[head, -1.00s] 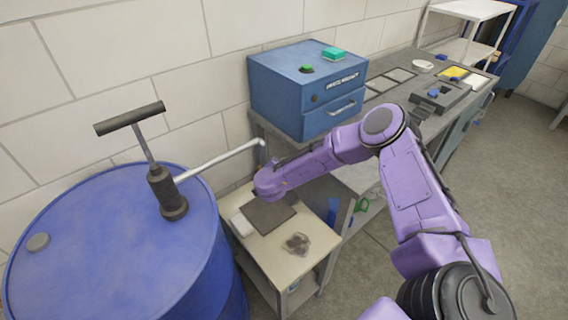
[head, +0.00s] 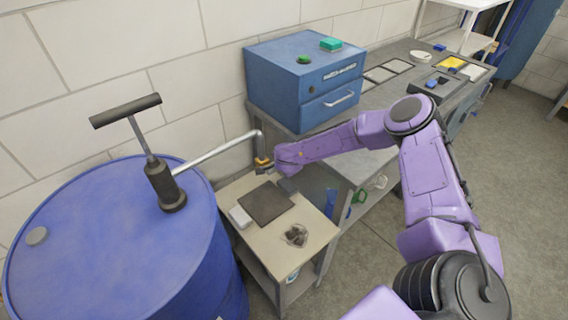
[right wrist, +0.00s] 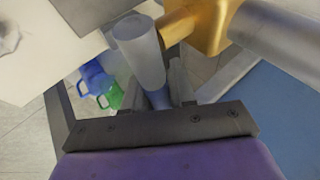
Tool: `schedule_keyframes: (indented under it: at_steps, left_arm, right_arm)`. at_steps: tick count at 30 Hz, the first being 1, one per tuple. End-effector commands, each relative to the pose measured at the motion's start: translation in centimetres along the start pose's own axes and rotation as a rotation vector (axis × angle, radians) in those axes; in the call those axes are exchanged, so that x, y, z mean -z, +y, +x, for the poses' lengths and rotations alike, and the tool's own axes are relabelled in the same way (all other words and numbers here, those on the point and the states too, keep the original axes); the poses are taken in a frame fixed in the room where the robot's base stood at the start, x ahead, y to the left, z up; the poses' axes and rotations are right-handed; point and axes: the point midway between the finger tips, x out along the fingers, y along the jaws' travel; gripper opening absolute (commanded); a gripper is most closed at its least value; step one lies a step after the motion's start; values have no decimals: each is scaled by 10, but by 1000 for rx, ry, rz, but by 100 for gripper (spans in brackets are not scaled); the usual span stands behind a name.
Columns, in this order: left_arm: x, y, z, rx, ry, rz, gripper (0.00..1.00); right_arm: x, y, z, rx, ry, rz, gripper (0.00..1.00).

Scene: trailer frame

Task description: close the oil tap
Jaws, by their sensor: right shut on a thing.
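The brass oil tap (head: 262,163) is at the end of the grey pipe (head: 215,153) that comes from the pump on the blue drum. In the right wrist view the brass tap body (right wrist: 208,22) is at the top, joined to the pipe (right wrist: 282,38). A grey-blue cylindrical tap handle (right wrist: 140,48) runs down between the fingers of my right gripper (right wrist: 158,88), which is shut on it. In the head view the gripper (head: 270,170) is right beside the tap, its fingers mostly hidden. My left gripper is not in view.
The blue drum (head: 100,240) with its T-handled pump (head: 160,180) stands at left. A blue cabinet (head: 285,90) stands behind.

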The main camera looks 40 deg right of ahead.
Motion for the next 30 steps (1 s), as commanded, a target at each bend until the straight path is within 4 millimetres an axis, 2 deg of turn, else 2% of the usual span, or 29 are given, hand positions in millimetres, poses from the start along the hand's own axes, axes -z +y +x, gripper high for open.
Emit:
schedule_keyframes:
  at_steps: [12, 13, 14, 15, 24, 26, 30]
  left_arm:
    - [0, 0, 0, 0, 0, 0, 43]
    - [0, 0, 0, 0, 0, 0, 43]
    - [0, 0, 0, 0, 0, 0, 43]
    - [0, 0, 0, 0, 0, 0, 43]
    - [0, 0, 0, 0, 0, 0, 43]
    - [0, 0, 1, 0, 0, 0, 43]
    - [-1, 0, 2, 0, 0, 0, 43]
  right_arm:
    - [-1, 0, 0, -1, -7, 4, 0]
    - [-1, 0, 0, -1, -7, 4, 32]
    - [-1, 0, 0, -1, -7, 4, 41]
    - [-1, 0, 0, -1, -6, 4, 46]
    - [0, -1, -3, 0, -5, 4, 46]
    - [0, -1, -10, 1, -6, 4, 46]
    - [0, -2, -42, 4, -8, 7, 46]
